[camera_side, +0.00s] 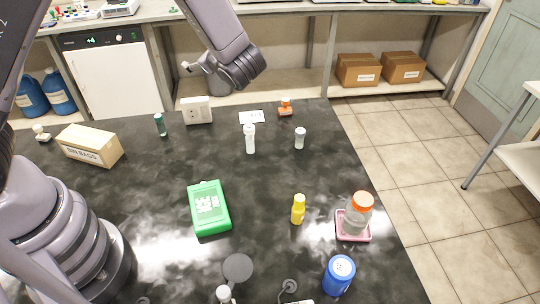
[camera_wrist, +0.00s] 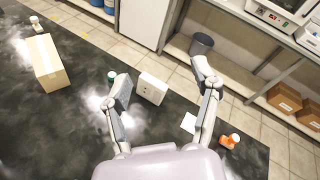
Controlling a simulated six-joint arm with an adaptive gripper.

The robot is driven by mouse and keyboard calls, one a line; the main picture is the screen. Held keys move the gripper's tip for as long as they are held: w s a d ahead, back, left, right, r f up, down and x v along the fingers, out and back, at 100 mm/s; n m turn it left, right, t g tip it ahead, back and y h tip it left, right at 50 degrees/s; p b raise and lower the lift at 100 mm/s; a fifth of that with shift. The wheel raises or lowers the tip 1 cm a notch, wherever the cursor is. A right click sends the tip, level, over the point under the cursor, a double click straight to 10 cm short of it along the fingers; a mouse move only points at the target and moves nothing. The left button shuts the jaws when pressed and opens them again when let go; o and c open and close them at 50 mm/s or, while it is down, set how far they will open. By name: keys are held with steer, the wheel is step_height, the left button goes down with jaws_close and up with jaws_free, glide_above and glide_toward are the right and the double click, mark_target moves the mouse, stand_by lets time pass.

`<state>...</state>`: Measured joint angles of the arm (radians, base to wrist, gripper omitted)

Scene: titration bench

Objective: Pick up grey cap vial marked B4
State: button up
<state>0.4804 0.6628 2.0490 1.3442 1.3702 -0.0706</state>
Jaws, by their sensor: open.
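A small white vial with a grey cap (camera_side: 299,139) stands upright on the dark bench in the side view, right of a white bottle. Its marking is too small to read, so I cannot tell whether it says B4. I do not see this vial in the wrist view. My gripper (camera_wrist: 165,84) is open and empty in the wrist view, its fingers spread wide above the bench's far edge. In the side view my arm reaches in above the back of the bench, and the fingers do not show clearly there.
A white bottle (camera_side: 250,139) stands close left of the vial, with an orange-topped item (camera_side: 286,107) behind. A white socket box (camera_side: 196,110), green-capped bottle (camera_side: 160,125) and cardboard box (camera_side: 90,145) are left. A green case (camera_side: 208,208) and yellow bottle (camera_side: 298,209) stand nearer.

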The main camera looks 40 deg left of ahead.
steer(key=w+d+f+m+t, duration=0.5)
steer(key=d+f+m+t, duration=0.15)
steer(key=f, duration=0.25)
steer(key=m+t+h, duration=0.6)
steer(key=m+h, duration=0.3)
steer(key=m, duration=0.1)
glide_toward(299, 134)
steer(key=s, duration=0.3)
steer(key=shift+a+r, duration=0.2)
steer(key=shift+r, duration=0.2)
steer(key=shift+w+d+f, duration=0.1)
steer(key=shift+w+f, duration=0.05)
steer(key=shift+f, duration=0.1)
steer(key=x, duration=0.8)
steer(key=shift+d+f, duration=0.1)
steer(key=shift+d+x, duration=0.15)
steer(key=shift+x, duration=1.2)
steer(key=shift+d+x, duration=0.15)
steer(key=shift+x, duration=1.2)
steer(key=shift+f, duration=0.15)
jaws_close()
